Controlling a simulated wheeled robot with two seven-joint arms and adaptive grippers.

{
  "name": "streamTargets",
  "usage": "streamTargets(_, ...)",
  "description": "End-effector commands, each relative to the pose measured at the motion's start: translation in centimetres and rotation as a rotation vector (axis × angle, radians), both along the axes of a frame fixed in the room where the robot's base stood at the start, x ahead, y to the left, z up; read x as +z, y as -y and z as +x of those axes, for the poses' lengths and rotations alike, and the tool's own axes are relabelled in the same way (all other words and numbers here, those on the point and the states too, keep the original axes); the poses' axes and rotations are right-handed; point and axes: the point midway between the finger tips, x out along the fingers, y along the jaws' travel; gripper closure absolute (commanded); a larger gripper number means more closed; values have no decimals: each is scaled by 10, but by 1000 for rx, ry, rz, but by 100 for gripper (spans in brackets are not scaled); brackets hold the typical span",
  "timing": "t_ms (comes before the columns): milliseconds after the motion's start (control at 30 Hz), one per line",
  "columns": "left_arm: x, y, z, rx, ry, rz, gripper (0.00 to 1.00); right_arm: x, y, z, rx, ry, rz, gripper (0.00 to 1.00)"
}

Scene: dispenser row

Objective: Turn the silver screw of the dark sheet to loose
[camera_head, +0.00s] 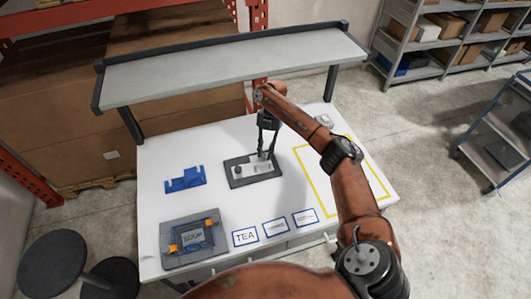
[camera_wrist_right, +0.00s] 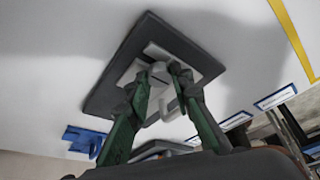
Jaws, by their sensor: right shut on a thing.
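The dark sheet (camera_head: 256,180) lies flat on the white table, below the shelf. It carries pale grey parts and a small dark round knob (camera_head: 237,170). My right gripper (camera_head: 266,154) reaches down onto the sheet's far right part. In the right wrist view the dark sheet (camera_wrist_right: 102,98) shows around pale grey parts, and the green fingers of my right gripper (camera_wrist_right: 168,72) close on a small silver piece (camera_wrist_right: 159,67), seemingly the silver screw. The fingers hide much of it, so how far it is turned cannot be told. My left gripper is not in view.
A blue holder (camera_head: 185,180) stands left of the sheet. A raised shelf (camera_head: 230,69) spans the back.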

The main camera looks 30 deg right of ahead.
Motion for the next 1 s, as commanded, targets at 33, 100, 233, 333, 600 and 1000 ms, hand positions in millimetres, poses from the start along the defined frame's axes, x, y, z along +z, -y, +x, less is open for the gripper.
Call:
streamTargets(33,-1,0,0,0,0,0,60,-6,0,-3,5,-10,-2,100)
streamTargets(100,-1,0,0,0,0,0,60,-6,0,-3,9,-10,-1,100)
streamTargets(233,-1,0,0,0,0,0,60,-5,0,-3,10,-10,-2,100)
streamTargets(333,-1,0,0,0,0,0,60,-5,0,-3,9,-10,-2,100)
streamTargets(600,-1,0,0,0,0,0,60,-4,0,-2,8,-8,-1,68)
streamTargets(1000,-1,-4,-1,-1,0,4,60,1,1,0,7,-1,-1,61)
